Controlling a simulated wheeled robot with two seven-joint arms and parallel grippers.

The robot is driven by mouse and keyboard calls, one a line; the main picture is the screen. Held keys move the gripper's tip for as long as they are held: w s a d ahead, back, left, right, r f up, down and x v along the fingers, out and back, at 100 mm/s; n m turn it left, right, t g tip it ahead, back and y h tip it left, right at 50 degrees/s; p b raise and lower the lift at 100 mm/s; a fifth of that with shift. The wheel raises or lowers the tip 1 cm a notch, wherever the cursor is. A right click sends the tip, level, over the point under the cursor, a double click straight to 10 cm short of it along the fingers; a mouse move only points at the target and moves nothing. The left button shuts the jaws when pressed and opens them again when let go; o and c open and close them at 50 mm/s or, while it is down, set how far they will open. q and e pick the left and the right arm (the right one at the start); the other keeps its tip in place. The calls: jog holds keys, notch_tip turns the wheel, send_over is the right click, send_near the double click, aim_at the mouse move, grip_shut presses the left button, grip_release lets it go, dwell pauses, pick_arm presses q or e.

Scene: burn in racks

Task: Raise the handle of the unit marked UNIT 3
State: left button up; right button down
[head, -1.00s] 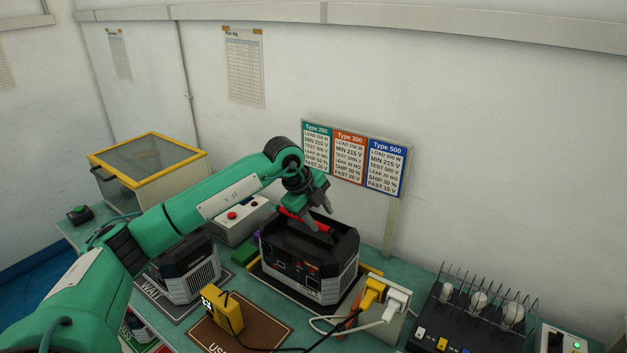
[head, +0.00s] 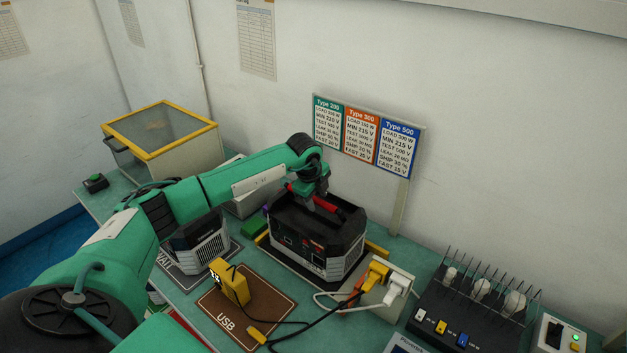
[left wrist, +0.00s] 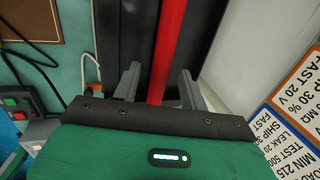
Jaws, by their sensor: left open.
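A black unit (head: 303,255) stands on the bench in the middle of the head view. The marking on its front is too small to read. Its red handle (head: 330,206) lies low along the top; it also runs as a red bar up the left wrist view (left wrist: 170,40). My left gripper (head: 309,202) is over the handle, pointing down. In the left wrist view its two fingers (left wrist: 159,83) are apart, one on each side of the red bar, with gaps visible. My right gripper is out of view.
A second unit (head: 202,242) stands on the WAIT mat to the left. A yellow adapter (head: 231,283) sits on the brown USB mat. Yellow and white plugs (head: 385,285) and cables are close at the right. A type sign (head: 366,140) rises behind.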

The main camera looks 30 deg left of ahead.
pick_arm(q)
jog(key=shift+x, duration=0.9)
jog(key=shift+w+f, duration=0.1)
jog(key=shift+f, duration=0.2)
jog(key=c, duration=0.9)
jog(key=o, duration=0.3)
jog(key=shift+c, duration=1)
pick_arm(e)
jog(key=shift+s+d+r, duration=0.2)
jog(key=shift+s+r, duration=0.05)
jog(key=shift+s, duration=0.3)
